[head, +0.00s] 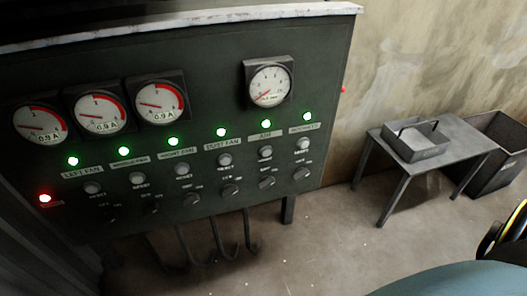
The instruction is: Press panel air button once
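The dark control panel (215,65) fills the left and middle of the head view. Its column labelled AIR (265,136) is second from the right. In that column a lit green lamp (265,124) sits above the label. A small round pale air button (265,153) is below the label, with a dark rotary knob (267,183) under it. A round white gauge (269,83) is above the column. Whether the button is pushed in cannot be told. Neither gripper is in view.
Other columns carry lit green lamps, buttons and knobs, close beside the air column. A red lamp (44,198) glows at lower left. Three gauges are at upper left. A metal table (455,138) with a grey tray (416,148) and a dark bin (501,165) stand at right.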

